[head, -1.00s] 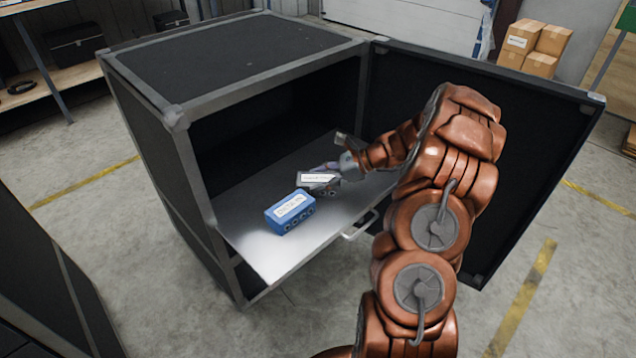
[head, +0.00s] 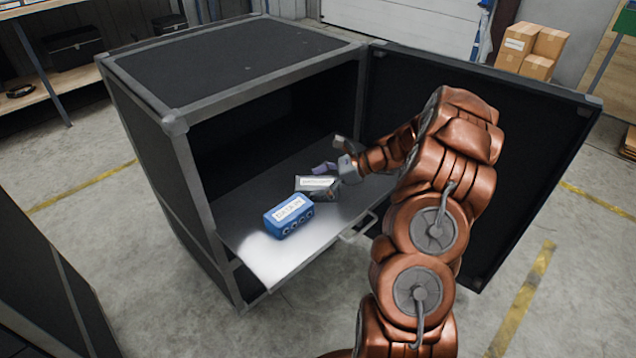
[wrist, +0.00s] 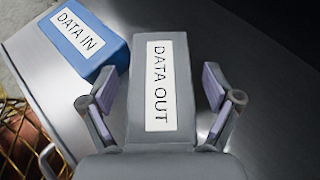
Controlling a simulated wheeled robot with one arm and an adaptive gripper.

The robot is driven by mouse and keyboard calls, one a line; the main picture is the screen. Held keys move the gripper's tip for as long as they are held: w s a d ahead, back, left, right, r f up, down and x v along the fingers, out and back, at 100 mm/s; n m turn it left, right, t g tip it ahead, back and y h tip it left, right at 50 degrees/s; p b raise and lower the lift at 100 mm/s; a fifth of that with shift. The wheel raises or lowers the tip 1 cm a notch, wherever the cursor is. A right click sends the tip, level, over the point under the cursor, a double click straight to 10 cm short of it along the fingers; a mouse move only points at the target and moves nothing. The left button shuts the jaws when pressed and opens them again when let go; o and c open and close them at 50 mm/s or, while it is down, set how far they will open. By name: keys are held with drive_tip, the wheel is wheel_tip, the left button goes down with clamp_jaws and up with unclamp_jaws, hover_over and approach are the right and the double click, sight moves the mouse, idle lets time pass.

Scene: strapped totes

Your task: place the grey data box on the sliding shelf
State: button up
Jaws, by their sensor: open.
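The grey data box (head: 316,194), labelled "DATA OUT", appears to rest flat on the metal sliding shelf (head: 268,262), just behind and right of the blue box. It also shows in the wrist view (wrist: 160,45), between the fingers. My gripper (wrist: 160,92) is open, with a purple-padded finger on either side of the grey box and a visible gap on both sides. In the head view, my gripper (head: 333,163) is at the box's far right end. The box's underside is hidden.
A blue box (head: 289,216), labelled "DATA IN", sits on the shelf close beside the grey box; it also shows in the wrist view (wrist: 80,40). The black case (head: 150,150) surrounds the shelf, with its door (head: 500,150) open at right. Bare shelf lies at the front left.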

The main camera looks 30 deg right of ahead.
drive_tip(key=p+v, duration=0.1)
drive_tip(key=v, duration=1.1)
drive_tip(key=s+a+r+n+g+h, duration=0.1)
drive_tip(key=s+a+r+n+g, duration=0.2)
drive_tip(key=a, duration=0.5)
drive_tip(key=s+a+r+n+g, duration=0.1)
drive_tip(key=s+a+n+g, duration=0.15)
drive_tip(key=a+n, duration=0.45)
drive_tip(key=s+a+r+n+g+h, duration=0.1)
drive_tip(key=s+a+r+n+g, duration=0.15)
drive_tip(key=a, duration=0.75)
drive_tip(key=s+a+n+h, duration=0.1)
drive_tip(key=s+n+h, duration=0.3)
drive_tip(key=s, duration=0.7)
drive_tip(key=s+a+n+g+h, duration=0.1)
drive_tip(key=s+n+h, duration=0.3)
drive_tip(key=s+n, duration=0.4)
drive_tip(key=s+a, duration=0.1)
drive_tip(key=s, duration=0.3)
drive_tip(key=shift+f, duration=0.35)
drive_tip(key=shift+s, duration=0.15)
drive_tip(key=s+p+v, duration=0.2)
drive_tip(key=p+v, duration=0.7)
drive_tip(key=v, duration=0.1)
drive_tip(key=s+r+p+v, duration=0.1)
drive_tip(key=s+p+v, duration=0.1)
drive_tip(key=p+v, duration=0.8)
drive_tip(key=shift+s+a+r+t+p, duration=0.15)
drive_tip(key=shift+s+a+t+p, duration=0.15)
drive_tip(key=shift+s+a+t, duration=0.15)
